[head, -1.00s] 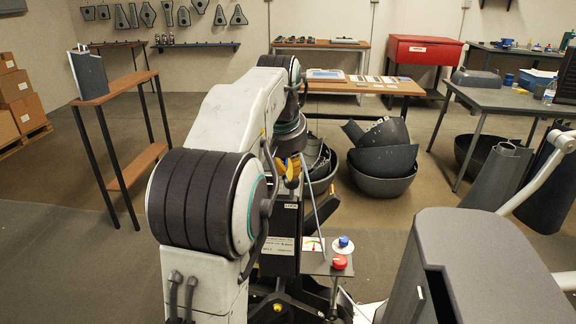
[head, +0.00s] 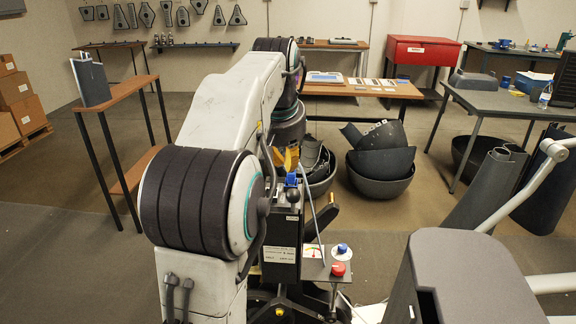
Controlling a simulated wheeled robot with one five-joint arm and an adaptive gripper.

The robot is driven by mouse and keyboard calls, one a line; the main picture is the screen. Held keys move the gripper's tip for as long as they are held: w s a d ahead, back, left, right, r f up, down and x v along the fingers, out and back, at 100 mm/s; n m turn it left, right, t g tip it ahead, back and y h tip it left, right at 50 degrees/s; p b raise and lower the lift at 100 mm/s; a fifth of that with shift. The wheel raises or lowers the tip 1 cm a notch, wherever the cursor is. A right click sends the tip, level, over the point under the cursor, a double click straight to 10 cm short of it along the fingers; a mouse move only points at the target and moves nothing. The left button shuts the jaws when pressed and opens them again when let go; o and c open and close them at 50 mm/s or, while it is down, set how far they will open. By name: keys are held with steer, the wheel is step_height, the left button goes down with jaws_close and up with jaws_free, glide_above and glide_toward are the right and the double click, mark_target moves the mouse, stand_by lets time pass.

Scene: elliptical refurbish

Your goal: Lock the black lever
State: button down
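A dark upright stand (head: 281,240) with a white label is just right of my arm. A small black rounded knob (head: 293,195) shows at its top, with a blue part (head: 291,180) just above it. A black handle-like piece (head: 328,214) sticks out to the right of the stand, tilted up. I cannot tell for certain which of these is the black lever or whether it is locked. My gripper (head: 287,158) shows only as yellow finger parts above the stand, mostly hidden by my arm. Its opening and any contact are not clear.
A small panel with a gauge (head: 313,251), a blue knob (head: 342,249) and a red button (head: 338,268) sits right of the stand. Dark bowls (head: 381,178) lie on the floor behind. A grey box-like cover (head: 470,275) fills the lower right. Floor at left is clear.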

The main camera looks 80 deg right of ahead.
steer(key=p+v, duration=0.1)
steer(key=v, duration=0.5)
steer(key=shift+p, duration=0.35)
stand_by(0.5)
